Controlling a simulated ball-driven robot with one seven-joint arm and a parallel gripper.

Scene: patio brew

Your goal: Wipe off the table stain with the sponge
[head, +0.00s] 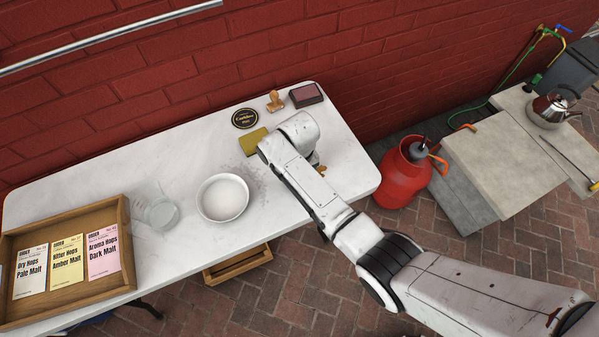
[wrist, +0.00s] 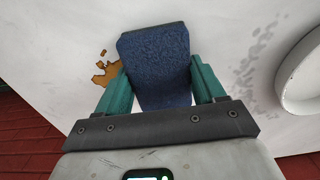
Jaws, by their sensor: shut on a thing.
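My gripper (wrist: 160,84) is shut on the sponge, its teal fingers on either side of it. The sponge shows a dark blue face in the wrist view (wrist: 155,50) and a yellowish face in the head view (head: 253,141). A brown stain (wrist: 108,74) lies on the white table just left of the sponge in the wrist view. In the head view a bit of brown (head: 321,170) shows beside my arm, which covers much of that area. Whether the sponge touches the table is hard to tell.
A white bowl (head: 222,198) stands near grey speckled marks (head: 243,172). A glass (head: 160,212) and a wooden tray (head: 128,240) with packets are at the left. A round dark label (head: 245,118), a wooden stamp (head: 274,101) and an ink pad (head: 306,95) lie at the back edge.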

